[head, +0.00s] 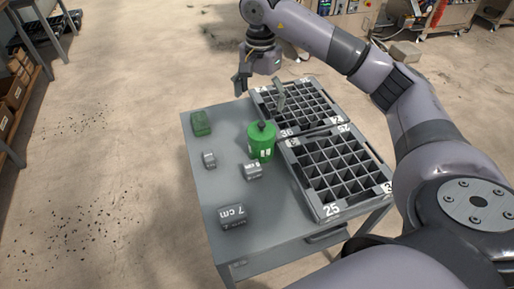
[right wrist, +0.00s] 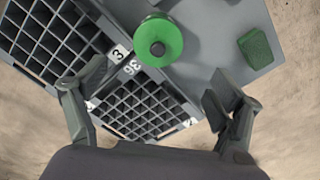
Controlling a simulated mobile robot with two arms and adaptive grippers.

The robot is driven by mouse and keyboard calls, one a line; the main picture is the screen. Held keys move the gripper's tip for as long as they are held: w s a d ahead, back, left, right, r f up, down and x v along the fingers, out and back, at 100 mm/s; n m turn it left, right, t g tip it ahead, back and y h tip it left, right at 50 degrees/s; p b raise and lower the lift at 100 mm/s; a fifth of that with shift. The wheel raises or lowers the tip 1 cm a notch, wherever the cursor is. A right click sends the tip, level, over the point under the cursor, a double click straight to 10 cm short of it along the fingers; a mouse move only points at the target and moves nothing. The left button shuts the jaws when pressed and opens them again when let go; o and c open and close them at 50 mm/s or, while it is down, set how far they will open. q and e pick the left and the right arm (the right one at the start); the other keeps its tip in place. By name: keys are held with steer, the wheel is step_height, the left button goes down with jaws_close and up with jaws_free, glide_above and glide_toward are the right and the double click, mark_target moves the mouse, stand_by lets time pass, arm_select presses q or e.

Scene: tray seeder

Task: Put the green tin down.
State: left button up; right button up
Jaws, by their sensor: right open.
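The green tin (head: 261,145) stands upright on the grey table (head: 213,189), beside the left edges of the two seed trays. It has a dark knob on top and a pale label. In the right wrist view the tin (right wrist: 158,40) shows from above, beyond my fingers. My right gripper (head: 260,91) is open and empty, above the far tray and behind the tin. Its two fingers (right wrist: 154,96) are wide apart with nothing between them but the view of the far tray below. The tin is apart from both fingers. My left gripper is in neither view.
The far tray (head: 287,132), marked 36, and the near tray (head: 332,209), marked 25, fill the table's right side. A green block (head: 201,123) and grey blocks (head: 209,159), (head: 252,170) and (head: 232,216) lie on the left. Bare tabletop shows between them.

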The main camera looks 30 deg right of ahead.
mark_target(260, 124)
steer(key=f, duration=0.6)
steer(key=shift+d+p, duration=0.25)
steer(key=shift+p, duration=0.1)
step_height(260, 124, down, 4)
steer(key=shift+a+f, duration=0.1)
steer(key=shift+a, duration=0.05)
steer(key=shift+d+f+p, duration=0.15)
steer(key=shift+f+p, duration=0.3)
steer(key=shift+f, duration=0.9)
steer(key=shift+d+f+p, duration=0.1)
steer(key=shift+f+p, duration=0.35)
steer(key=shift+f, duration=0.85)
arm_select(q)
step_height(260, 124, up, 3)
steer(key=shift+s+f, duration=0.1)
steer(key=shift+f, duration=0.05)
arm_select(e)
steer(key=shift+c, duration=0.4)
steer(key=c, duration=1.6)
steer(key=shift+o, duration=0.2)
steer(key=shift+r, duration=0.1)
